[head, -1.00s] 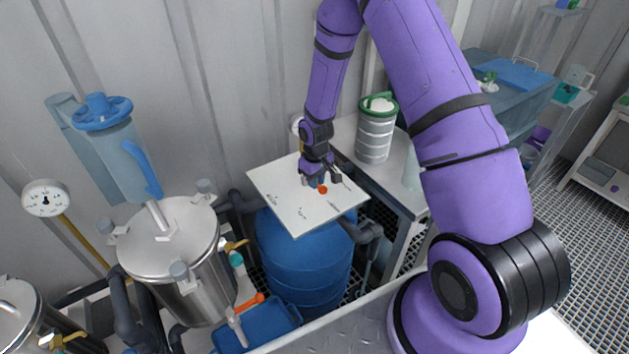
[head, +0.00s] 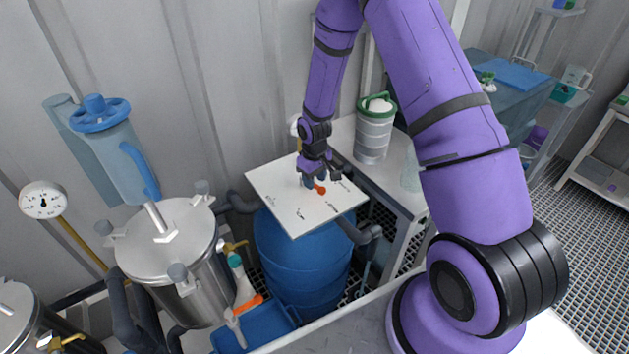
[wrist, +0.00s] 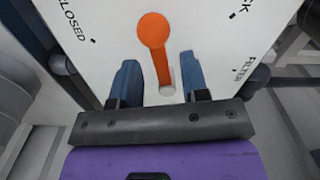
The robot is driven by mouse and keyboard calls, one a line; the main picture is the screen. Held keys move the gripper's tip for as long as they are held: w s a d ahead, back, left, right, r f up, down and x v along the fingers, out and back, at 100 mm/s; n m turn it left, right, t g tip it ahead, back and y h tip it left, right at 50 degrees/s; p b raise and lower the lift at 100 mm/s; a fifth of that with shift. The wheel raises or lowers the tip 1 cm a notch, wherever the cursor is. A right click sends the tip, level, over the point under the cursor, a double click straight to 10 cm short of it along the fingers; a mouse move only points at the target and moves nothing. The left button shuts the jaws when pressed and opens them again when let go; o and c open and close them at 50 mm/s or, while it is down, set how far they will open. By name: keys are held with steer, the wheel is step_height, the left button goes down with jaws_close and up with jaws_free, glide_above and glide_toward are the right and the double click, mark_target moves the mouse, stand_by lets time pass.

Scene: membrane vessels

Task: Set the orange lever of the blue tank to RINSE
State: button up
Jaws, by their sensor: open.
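The orange lever (wrist: 156,50) has a round knob and stands on a white panel (wrist: 100,15) on top of the blue tank (head: 300,265). In the wrist view its knob points up, between the label CLOSED at left and a cut-off label ending in "CK" at right. FILTER is lower right. RINSE is not readable in any view. My gripper (wrist: 160,80) is open, its blue fingers on either side of the lever's pivot end, with visible gaps. In the head view the lever (head: 320,189) shows just below my gripper (head: 314,182).
A steel vessel (head: 170,240) with a blue handwheel stands left of the tank. A metal canister (head: 374,135) with a green rim stands on the bench at right. Pipes run beside the tank.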

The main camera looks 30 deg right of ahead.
step_height(320, 180, up, 10)
stand_by(0.4)
stand_by(0.4)
